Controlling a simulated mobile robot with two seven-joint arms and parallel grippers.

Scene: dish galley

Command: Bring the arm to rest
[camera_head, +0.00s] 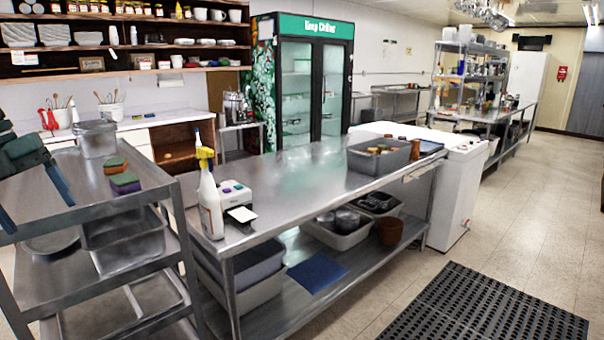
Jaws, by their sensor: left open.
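My left gripper (32,200) shows at the left edge of the head view. It is dark green and black, with two blue-tipped fingers spread apart and pointing down. Nothing shows between the fingers. It hangs in front of the left part of a grey metal cart (60,190), and I cannot tell its exact height above the top shelf. My right gripper is not in view.
The cart holds a metal pot (97,139) and two sponges (121,181). A steel table (300,185) carries a spray bottle (209,200), a small printer-like device (235,195) and a grey bin (378,160). A black mat (490,312) lies on the open floor.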

